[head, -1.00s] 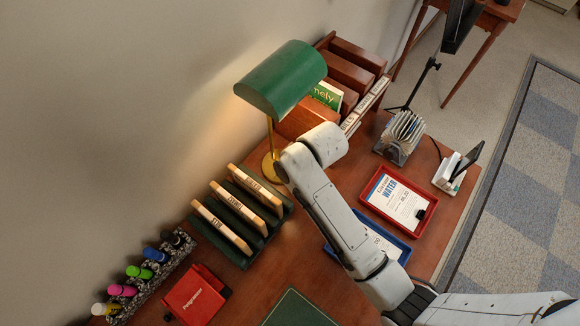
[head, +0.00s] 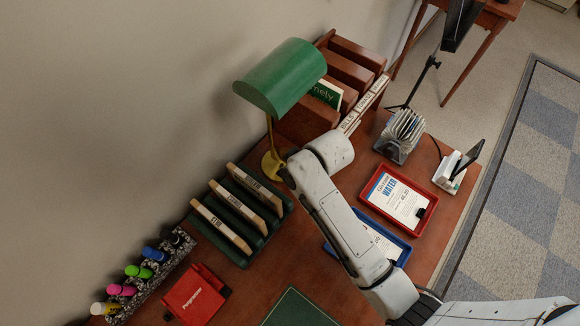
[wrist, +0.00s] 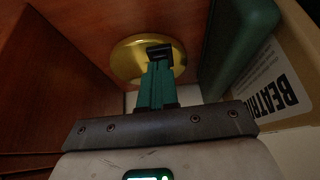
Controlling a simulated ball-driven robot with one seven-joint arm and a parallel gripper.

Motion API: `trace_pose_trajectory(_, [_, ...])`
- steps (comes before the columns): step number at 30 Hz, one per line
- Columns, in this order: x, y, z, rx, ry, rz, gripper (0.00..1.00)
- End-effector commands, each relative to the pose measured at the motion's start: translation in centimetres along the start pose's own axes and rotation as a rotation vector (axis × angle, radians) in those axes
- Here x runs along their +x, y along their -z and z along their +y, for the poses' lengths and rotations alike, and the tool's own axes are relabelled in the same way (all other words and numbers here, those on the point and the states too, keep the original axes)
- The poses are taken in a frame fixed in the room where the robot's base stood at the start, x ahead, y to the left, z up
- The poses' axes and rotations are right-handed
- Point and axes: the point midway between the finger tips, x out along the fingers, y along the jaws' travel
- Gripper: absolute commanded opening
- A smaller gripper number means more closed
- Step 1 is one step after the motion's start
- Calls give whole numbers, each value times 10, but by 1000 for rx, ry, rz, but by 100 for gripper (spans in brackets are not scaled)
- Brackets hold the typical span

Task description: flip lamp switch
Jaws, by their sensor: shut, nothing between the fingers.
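The desk lamp has a green shade (head: 281,77) and a brass stem on a round brass base (head: 270,165). No glow shows on the wall beside it. In the wrist view the brass base (wrist: 128,60) lies just beyond my gripper (wrist: 160,52). The teal fingers are together, with nothing between them, and their dark tips overlap the base. I cannot tell whether they touch it. The switch cannot be made out apart from the dark tips. In the head view my arm's wrist hides most of the gripper, beside the base.
A green rack (head: 240,217) with several labelled wooden blocks stands close to the lamp base. A wooden organizer (head: 349,71) stands behind. A red tray (head: 431,200), a blue tray (head: 403,250) and a red box (head: 195,294) sit on the desk.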

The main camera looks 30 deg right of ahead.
Motion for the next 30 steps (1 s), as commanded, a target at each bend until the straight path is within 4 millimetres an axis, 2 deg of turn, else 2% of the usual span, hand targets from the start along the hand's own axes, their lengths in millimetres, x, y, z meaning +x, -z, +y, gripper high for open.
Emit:
trace_pose_trajectory(9, [1,14,0,-1,0,1,0])
trace_pose_trajectory(20, [1,15,0,0,0,1,0])
trace_pose_trajectory(30, [-24,36,-1,-1,1,1,0])
